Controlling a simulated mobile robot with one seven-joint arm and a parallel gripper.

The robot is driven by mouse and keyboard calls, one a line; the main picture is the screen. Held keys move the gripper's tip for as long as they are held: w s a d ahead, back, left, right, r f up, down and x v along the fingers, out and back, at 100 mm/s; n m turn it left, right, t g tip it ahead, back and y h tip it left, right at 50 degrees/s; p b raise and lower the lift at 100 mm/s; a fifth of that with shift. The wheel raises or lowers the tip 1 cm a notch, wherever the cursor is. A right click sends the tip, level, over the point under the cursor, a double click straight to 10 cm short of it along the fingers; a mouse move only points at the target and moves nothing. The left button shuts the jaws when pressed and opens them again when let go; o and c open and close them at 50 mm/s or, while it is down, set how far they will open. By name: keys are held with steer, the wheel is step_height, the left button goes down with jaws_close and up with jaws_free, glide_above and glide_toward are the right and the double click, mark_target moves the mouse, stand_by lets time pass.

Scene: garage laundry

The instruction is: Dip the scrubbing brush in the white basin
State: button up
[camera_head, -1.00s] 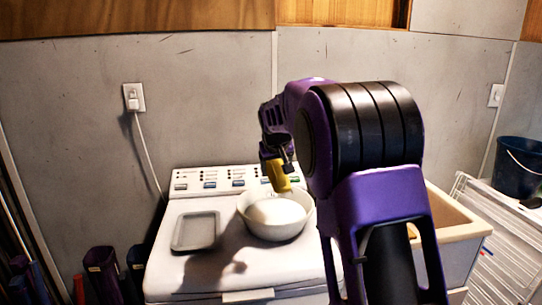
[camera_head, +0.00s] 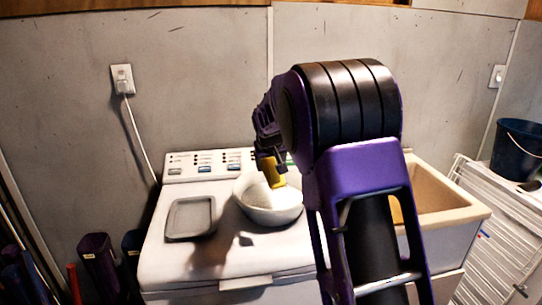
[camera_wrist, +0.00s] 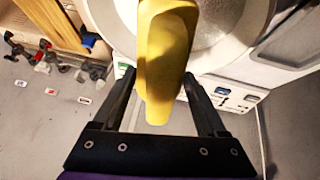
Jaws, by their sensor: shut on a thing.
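The white basin (camera_head: 268,212) stands on top of the white washing machine, toward its back right. My gripper (camera_head: 266,158) is above the basin and points down toward it. It is shut on the yellow scrubbing brush (camera_head: 273,172), whose lower end is over the basin's opening. In the wrist view the yellow brush (camera_wrist: 166,55) lies between the two fingers (camera_wrist: 160,95), with the basin (camera_wrist: 232,25) beyond it. The brush's far end runs out of the wrist view, so I cannot tell whether it touches what is in the basin.
A grey tray (camera_head: 190,218) lies on the washing machine (camera_head: 215,268) left of the basin. A beige sink (camera_head: 440,195) is to the right, behind my arm. A dark blue bucket (camera_head: 517,150) stands at the far right. The wall with an outlet (camera_head: 122,80) is behind.

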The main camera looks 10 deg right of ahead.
steer(key=shift+f+b, duration=2.7)
steer(key=shift+f, duration=0.95)
steer(key=shift+r, duration=0.1)
step_height(320, 180, up, 8)
steer(key=p, duration=0.5)
steer(key=shift+r+p, duration=0.1)
steer(key=shift+p, duration=0.2)
steer(key=shift+r, duration=1.3)
